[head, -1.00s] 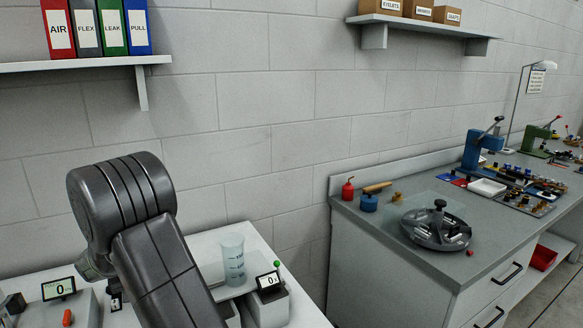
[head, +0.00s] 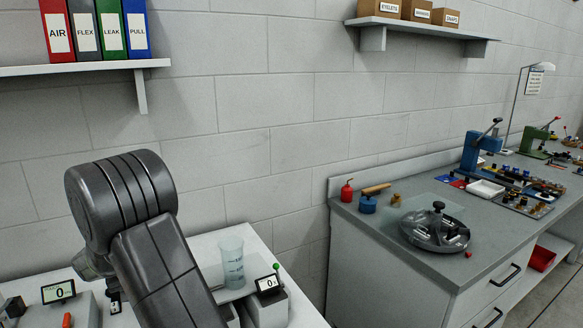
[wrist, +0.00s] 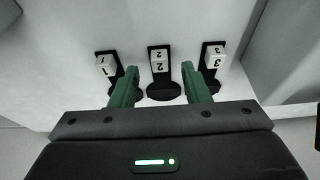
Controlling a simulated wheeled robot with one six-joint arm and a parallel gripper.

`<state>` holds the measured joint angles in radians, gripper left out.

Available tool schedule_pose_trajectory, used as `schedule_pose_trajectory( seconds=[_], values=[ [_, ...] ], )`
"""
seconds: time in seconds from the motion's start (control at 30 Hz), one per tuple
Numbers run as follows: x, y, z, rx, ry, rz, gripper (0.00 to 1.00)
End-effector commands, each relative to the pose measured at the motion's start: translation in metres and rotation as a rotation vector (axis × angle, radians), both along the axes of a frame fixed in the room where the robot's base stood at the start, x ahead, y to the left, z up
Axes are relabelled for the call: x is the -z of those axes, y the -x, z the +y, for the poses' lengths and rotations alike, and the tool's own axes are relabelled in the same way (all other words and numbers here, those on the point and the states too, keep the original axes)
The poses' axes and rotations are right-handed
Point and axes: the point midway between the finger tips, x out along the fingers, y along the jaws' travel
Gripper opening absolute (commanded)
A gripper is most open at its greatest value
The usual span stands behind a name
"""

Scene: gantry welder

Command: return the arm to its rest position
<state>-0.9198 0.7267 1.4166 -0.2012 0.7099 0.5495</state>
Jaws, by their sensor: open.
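My gripper (wrist: 158,88) shows in the wrist view with its two green fingers apart and nothing between them. Beyond the fingers are black holders with white tags marked 1 (wrist: 106,65), 2 (wrist: 159,60) and 3 (wrist: 212,57) on a pale surface. The fingers look close to these holders; I cannot tell whether they touch. In the head view my dark arm rises bent at the lower left, and the gripper itself is hidden there.
A white bench (head: 205,240) carries a clear graduated beaker (head: 232,262) and small displays reading 0 (head: 268,283) and (head: 58,291) beside my arm. A grey bench (head: 380,225) with a round fixture (head: 436,230) stands right. A binder shelf (head: 90,68) hangs above.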

Motion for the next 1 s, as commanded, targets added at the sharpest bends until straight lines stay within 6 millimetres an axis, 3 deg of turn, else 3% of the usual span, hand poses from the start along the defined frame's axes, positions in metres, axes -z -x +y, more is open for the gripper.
schedule_pose_trajectory(
  seconds=[0.03,0.57,0.63,1.0],
  values=[
    [-0.015,0.003,-0.001,0.0,-0.002,-0.001,0.42],
    [-0.116,0.033,-0.017,0.0,-0.001,0.0,0.42],
    [-0.09,0.029,-0.016,0.002,0.004,0.004,0.42],
    [-0.019,0.008,-0.005,0.001,0.004,0.003,0.42]
  ],
)
